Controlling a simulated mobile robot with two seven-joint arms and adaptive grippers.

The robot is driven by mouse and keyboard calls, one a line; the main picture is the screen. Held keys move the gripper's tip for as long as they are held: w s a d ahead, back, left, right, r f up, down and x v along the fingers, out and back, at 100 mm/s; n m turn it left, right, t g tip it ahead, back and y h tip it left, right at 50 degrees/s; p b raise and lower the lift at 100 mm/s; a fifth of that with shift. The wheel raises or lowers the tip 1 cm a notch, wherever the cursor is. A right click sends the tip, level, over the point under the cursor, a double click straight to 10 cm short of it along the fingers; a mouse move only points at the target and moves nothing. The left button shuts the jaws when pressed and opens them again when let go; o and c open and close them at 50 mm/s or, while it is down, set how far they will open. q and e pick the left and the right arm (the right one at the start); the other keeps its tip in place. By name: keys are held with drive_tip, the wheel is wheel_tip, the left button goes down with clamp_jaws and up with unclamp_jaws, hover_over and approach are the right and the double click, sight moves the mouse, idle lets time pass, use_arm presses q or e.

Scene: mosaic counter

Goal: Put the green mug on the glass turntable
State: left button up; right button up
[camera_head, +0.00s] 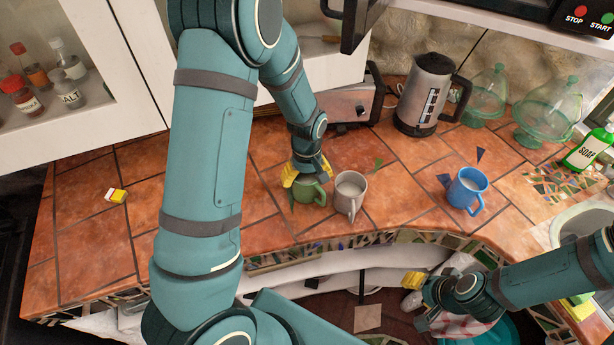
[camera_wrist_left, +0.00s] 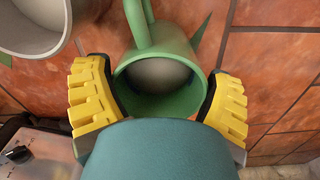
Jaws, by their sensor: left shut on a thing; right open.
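The green mug (camera_head: 309,192) is upright on or just above the tiled counter, left of the grey mug. My left gripper (camera_head: 306,174) is shut on it from above, with its yellow fingers on opposite sides. In the left wrist view the mug (camera_wrist_left: 150,92) sits between the two fingers (camera_wrist_left: 157,103), its handle pointing to the top of the picture. I cannot tell whether its base touches the counter. My right gripper (camera_head: 415,300) is open and empty, low in front of the counter edge. I cannot make out a glass turntable in either view.
The grey mug (camera_head: 350,190) stands close beside the green one. A blue mug (camera_head: 467,190), a kettle (camera_head: 424,95), a toaster (camera_head: 350,103) and green glass domes (camera_head: 547,110) stand further right. A black appliance with STOP and START buttons (camera_head: 580,14) is top right. The counter's left part is mostly clear.

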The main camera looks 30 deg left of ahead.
use_arm(q)
drive_tip(key=shift+f, duration=0.1)
drive_tip(key=o, duration=1)
drive_tip(key=shift+o, duration=0.2)
